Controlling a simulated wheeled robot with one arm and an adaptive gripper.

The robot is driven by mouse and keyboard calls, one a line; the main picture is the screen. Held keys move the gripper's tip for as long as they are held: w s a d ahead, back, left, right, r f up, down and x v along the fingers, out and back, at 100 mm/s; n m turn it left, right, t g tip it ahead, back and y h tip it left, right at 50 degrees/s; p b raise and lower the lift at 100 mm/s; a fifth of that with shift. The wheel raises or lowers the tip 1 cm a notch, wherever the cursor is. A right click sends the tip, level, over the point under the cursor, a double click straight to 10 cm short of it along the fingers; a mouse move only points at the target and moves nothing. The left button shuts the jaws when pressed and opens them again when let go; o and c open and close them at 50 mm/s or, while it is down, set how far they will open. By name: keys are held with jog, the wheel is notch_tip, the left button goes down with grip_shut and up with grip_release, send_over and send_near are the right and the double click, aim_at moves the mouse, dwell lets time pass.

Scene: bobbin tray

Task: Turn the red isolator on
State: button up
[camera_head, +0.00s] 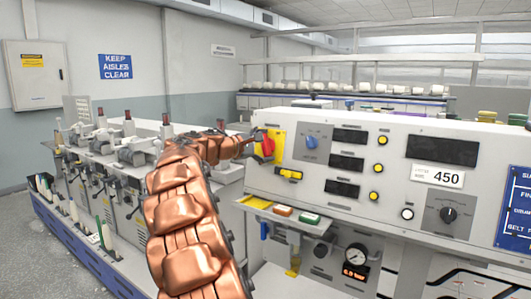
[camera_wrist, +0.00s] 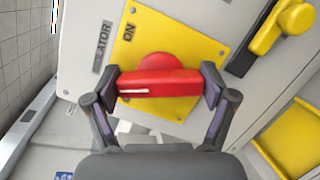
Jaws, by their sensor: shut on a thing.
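The red isolator (camera_head: 266,146) sits on a yellow plate near the left end of the white control panel in the head view. In the wrist view its red handle (camera_wrist: 158,84) lies crosswise in front of a round red hub on the yellow plate (camera_wrist: 180,55). Black "ON" lettering shows on the plate above the handle. My gripper (camera_wrist: 160,86) has one finger at each end of the handle and is shut on it. In the head view my gripper (camera_head: 250,142) is small and partly merges with the panel edge.
A yellow handle (camera_head: 289,174) on a dark slot is just below and right of the isolator; it also shows in the wrist view (camera_wrist: 280,28). A blue knob (camera_head: 311,141), dark displays and yellow buttons lie further right. A yellow ledge (camera_head: 256,202) juts out below. Bobbin machines (camera_head: 120,150) stand left.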

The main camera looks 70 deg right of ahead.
jog(key=m+y+b, duration=0.1)
jog(key=m+b, duration=0.1)
jog(key=m, duration=0.3)
jog(key=shift+f, duration=0.2)
jog(key=shift+m+b, duration=0.3)
jog(key=o, duration=1)
jog(key=shift+r, duration=0.1)
jog(key=v, duration=1.2)
jog(key=shift+r, duration=0.15)
